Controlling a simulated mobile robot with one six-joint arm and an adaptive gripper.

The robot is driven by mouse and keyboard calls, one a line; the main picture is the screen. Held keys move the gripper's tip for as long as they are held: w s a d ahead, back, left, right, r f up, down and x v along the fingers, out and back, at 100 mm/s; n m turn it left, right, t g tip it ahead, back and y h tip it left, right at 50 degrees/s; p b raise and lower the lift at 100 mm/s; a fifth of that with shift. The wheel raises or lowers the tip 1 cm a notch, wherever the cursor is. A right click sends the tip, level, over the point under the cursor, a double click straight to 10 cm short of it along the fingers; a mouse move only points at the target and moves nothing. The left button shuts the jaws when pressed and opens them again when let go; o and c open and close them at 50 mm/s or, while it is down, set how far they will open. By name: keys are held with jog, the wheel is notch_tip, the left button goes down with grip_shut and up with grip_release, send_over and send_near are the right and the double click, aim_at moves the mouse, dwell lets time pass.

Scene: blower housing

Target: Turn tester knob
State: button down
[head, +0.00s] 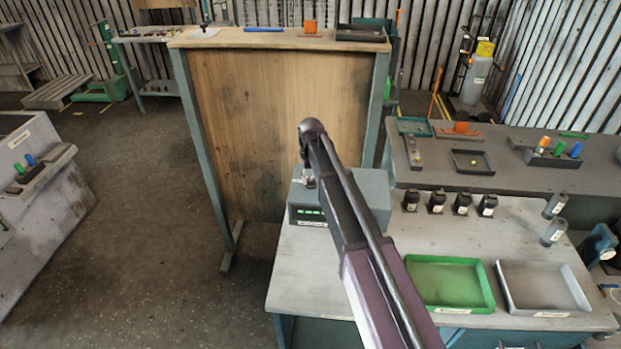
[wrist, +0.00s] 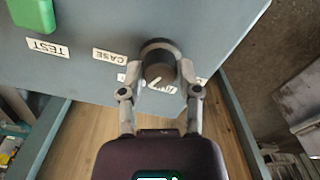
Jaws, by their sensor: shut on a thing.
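The gripper is mostly hidden by my arm in the head view.
A green tray (head: 446,309) and a grey tray (head: 542,309) sit on the bench at right. Several black items (head: 437,203) stand in a row behind them. A tall wooden-panelled table (head: 260,110) stands behind the tester. Open floor lies to the left.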

jog(key=shift+c, duration=1.5)
grip_release()
jog(key=shift+n, duration=0.5)
